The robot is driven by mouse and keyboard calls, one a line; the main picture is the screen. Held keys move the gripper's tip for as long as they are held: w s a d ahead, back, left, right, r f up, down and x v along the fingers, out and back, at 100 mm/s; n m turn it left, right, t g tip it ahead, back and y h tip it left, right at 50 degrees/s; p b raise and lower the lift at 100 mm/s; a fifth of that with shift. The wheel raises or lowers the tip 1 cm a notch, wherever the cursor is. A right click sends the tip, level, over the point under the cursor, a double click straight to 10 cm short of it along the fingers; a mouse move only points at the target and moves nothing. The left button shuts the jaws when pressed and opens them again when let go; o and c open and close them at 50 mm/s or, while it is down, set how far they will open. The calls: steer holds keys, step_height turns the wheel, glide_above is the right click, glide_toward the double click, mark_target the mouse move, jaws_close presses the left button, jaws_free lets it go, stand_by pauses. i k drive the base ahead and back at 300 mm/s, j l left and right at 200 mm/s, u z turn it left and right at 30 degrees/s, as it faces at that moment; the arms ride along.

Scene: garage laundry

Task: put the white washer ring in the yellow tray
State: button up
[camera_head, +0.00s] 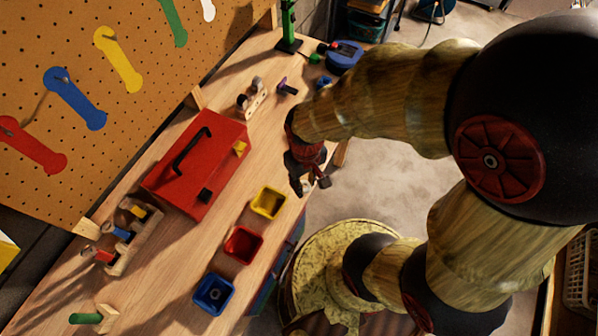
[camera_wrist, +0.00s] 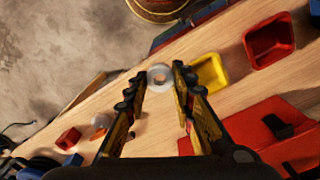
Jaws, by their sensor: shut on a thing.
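The white washer ring (camera_wrist: 160,77) is between the fingertips of my gripper (camera_wrist: 158,80) in the wrist view, and my gripper is shut on it. The yellow tray (camera_head: 268,203) is the rearmost of three small trays on the workbench and looks empty. The tray also shows in the wrist view (camera_wrist: 210,71), just right of the right finger. In the head view my gripper (camera_head: 309,183) is near the bench's front edge, right of the yellow tray and apart from it. I cannot make out the ring clearly there.
A red tray (camera_head: 243,245) and a blue tray (camera_head: 213,294) stand in line with the yellow one. A red toolbox (camera_head: 197,165) lies behind them. A wooden rack (camera_head: 130,237) is at the left, and a pegboard (camera_head: 95,95) with colored tools rises behind the workbench (camera_head: 165,268).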

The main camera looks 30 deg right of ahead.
mark_target(270, 206)
steer(key=k, duration=1)
